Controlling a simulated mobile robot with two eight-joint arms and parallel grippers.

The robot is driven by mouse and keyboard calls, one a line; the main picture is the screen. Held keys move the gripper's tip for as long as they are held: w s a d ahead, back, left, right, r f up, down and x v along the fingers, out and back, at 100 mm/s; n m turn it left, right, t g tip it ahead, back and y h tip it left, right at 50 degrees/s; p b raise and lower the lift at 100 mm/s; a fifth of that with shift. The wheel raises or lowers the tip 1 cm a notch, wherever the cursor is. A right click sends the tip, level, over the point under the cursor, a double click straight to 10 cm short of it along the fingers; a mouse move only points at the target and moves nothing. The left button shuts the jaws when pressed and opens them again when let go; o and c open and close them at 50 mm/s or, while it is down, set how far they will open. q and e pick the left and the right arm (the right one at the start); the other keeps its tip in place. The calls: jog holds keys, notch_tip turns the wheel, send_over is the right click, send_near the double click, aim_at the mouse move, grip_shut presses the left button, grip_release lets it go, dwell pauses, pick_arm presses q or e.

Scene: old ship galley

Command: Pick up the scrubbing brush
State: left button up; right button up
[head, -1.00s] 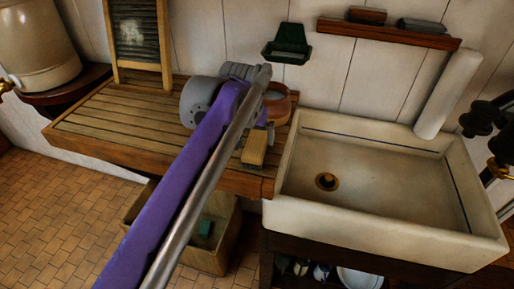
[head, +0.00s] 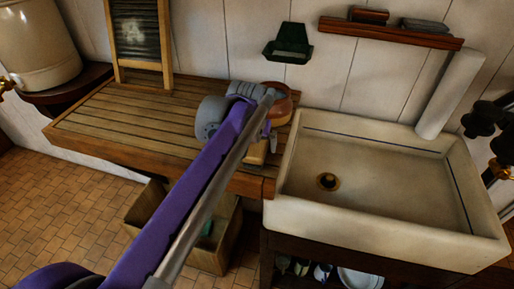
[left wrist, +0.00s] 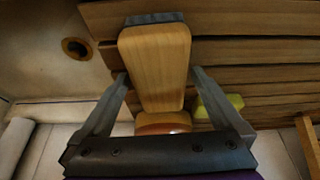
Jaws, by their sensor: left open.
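The scrubbing brush (left wrist: 155,65) is a pale wooden block with a strip of grey at its far end in the left wrist view. It lies on the slatted wooden drainboard (head: 115,120). In the head view only a small part of the brush (head: 255,154) shows beneath my left arm, near the drainboard's right end. My left gripper (left wrist: 158,76) is open, with one finger on each side of the brush. Whether the fingers touch it, I cannot tell. In the head view the gripper (head: 268,133) is mostly hidden by its arm. My right gripper is not in view.
A brown round dish (head: 283,99) stands behind the brush, and a yellow-green block (left wrist: 221,105) lies beside it. The white sink (head: 380,225) adjoins on the right. A washboard (head: 138,40) leans at the back wall. The drainboard's left part is clear.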

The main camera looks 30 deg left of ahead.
pick_arm(q)
jog(key=shift+f, duration=0.2)
jog(key=shift+c, duration=0.3)
jog(key=c, duration=1.4)
